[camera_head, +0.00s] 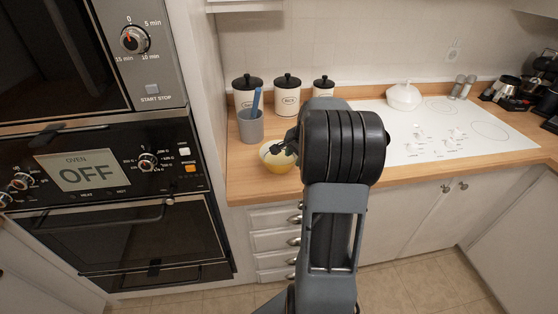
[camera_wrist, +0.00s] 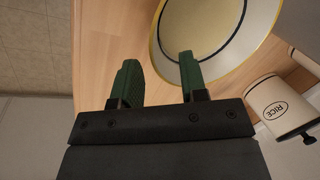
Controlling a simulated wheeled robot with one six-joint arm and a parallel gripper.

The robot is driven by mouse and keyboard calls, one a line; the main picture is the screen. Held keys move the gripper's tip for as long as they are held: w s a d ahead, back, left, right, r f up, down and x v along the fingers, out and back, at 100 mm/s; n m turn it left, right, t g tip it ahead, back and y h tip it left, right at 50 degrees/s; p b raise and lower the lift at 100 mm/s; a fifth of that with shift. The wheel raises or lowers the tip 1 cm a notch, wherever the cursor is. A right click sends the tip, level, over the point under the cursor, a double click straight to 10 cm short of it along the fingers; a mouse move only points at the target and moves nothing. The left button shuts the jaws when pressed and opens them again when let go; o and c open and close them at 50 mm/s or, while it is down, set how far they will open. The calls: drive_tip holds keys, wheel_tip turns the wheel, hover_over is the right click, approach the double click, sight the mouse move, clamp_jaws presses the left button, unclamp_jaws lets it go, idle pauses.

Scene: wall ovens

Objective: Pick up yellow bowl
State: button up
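The yellow bowl (camera_head: 279,166) stands upright on the wooden counter, near its front edge and left of my arm in the head view. In the wrist view the bowl (camera_wrist: 215,25) fills the upper middle, with a pale inside, a dark ring and a yellow rim. My gripper (camera_wrist: 159,75) has two green fingers set apart with nothing between them but counter and the bowl's near rim. The right finger overlaps the bowl's inside; the left finger is outside it. I cannot tell whether either touches. In the head view my gripper (camera_head: 285,147) is at the bowl, mostly hidden by my arm.
A grey cup (camera_head: 250,128) with a blue utensil stands just behind the bowl. White canisters with black lids, including the rice canister (camera_head: 287,97), line the wall. A white hob (camera_head: 425,135) with a white pot (camera_head: 403,97) lies right. Wall ovens (camera_head: 100,165) stand left.

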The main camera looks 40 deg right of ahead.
sight(291, 165)
drive_tip(key=shift+p+x, duration=0.3)
drive_tip(key=shift+x, duration=2.2)
drive_tip(key=shift+a, duration=0.1)
drive_tip(key=shift+c, duration=0.4)
clamp_jaws()
drive_tip(key=shift+s, duration=0.1)
